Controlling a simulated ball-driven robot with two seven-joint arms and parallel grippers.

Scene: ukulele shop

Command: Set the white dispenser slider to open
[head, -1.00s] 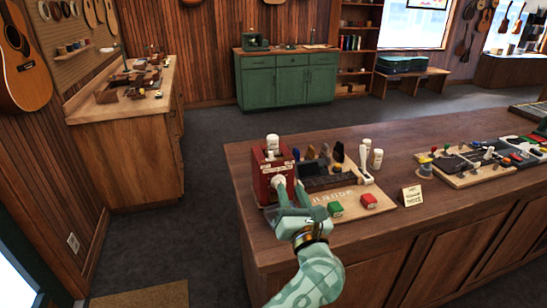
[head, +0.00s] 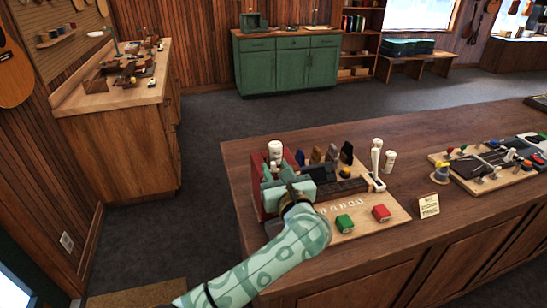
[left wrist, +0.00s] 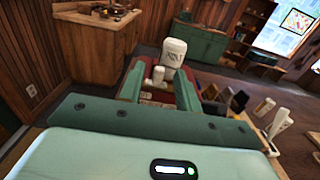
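My right gripper is not in view.
A small sign (head: 429,205) stands to the right. The counter between sign and far tools is clear.

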